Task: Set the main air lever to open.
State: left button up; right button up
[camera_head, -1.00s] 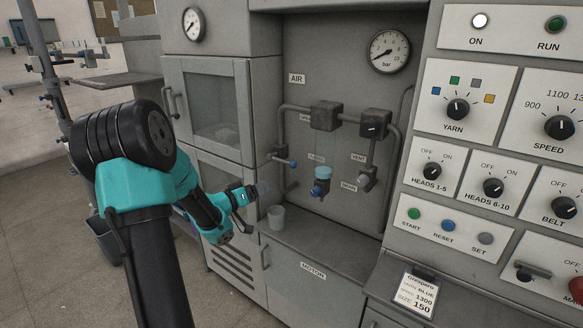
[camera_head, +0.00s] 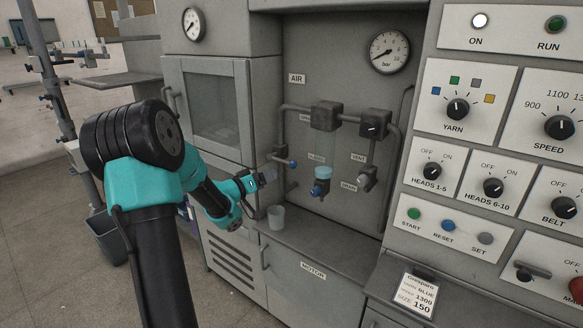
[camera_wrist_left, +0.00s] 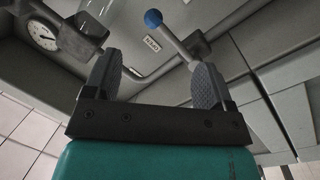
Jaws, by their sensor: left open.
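The main air lever (camera_head: 292,163) is a short rod with a blue ball end, on the left pipe of the air panel. In the left wrist view the blue ball (camera_wrist_left: 153,18) is beyond and between the fingers, and its rod runs down right toward the right-hand finger. Whether they touch cannot be told. My left gripper (camera_head: 270,176) is just left of and slightly below the lever, pointing at it. It also shows in the left wrist view (camera_wrist_left: 155,75), its fingers apart with nothing clearly held. My right gripper is not in view.
A filter with a light blue top (camera_head: 323,172) and a vent valve (camera_head: 367,177) are right of the lever. A cup (camera_head: 276,217) stands on the ledge below. A pressure gauge (camera_head: 389,52) is above. Control panels (camera_head: 470,205) fill the right side.

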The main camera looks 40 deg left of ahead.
aim_at(292, 162)
pick_arm(q)
jog(key=w, duration=1.2)
jog(key=shift+d, duration=0.3)
jog(key=c, duration=1.3)
jog(key=shift+r, duration=0.15)
